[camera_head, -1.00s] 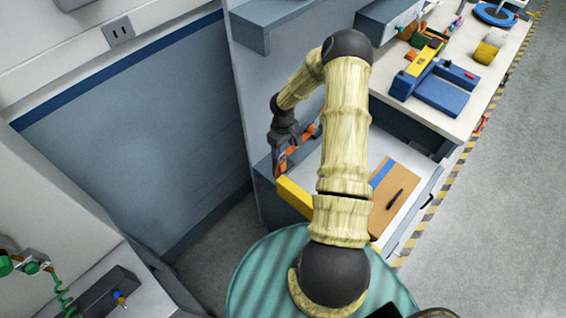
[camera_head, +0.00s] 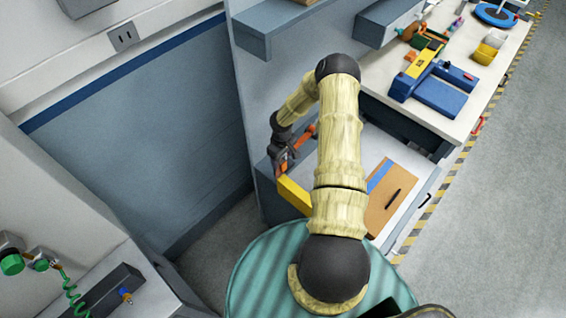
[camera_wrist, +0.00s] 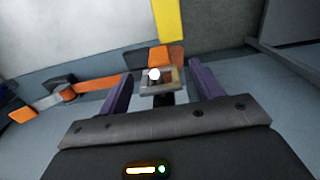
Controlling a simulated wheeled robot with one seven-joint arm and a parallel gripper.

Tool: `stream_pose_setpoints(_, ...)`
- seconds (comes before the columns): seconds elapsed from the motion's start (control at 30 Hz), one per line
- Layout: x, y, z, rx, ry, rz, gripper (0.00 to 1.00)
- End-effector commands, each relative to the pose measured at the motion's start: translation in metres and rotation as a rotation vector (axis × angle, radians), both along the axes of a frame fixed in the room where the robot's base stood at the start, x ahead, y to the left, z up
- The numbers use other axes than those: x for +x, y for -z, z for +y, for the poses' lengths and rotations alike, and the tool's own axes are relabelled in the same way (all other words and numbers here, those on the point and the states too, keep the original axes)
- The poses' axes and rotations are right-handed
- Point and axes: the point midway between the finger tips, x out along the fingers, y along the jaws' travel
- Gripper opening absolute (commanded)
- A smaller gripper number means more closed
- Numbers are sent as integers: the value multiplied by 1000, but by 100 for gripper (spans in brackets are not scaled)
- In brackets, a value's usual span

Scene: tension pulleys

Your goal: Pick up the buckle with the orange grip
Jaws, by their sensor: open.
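The buckle (camera_wrist: 160,79) shows in the wrist view as a metal piece with an orange grip (camera_wrist: 165,56), with an orange strap running left from it. My gripper (camera_wrist: 156,84) is open, and its two purple fingers stand on either side of the buckle. I cannot tell whether the fingers touch it. In the head view my gripper (camera_head: 282,166) is beside orange parts at the left end of the work surface. My arm partly hides this area there, and the buckle cannot be made out clearly.
A yellow bar (camera_head: 294,194) lies close to my gripper. A brown board (camera_head: 392,196) with a dark pen-like item lies on the white surface to the right. A blue and yellow device (camera_head: 438,88) stands on the back bench. A blue-grey wall panel is at left.

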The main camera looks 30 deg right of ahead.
Motion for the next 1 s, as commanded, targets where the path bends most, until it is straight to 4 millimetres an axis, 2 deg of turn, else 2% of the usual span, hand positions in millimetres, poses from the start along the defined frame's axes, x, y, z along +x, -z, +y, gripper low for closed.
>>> stream_pose_setpoints(0.3,0,23,1,1,0,1,65)
stream_pose_setpoints(0.8,0,23,1,1,-2,1,65)
stream_pose_setpoints(0.87,0,23,1,1,-2,1,56)
stream_pose_setpoints(1.0,0,23,1,1,-2,1,28)
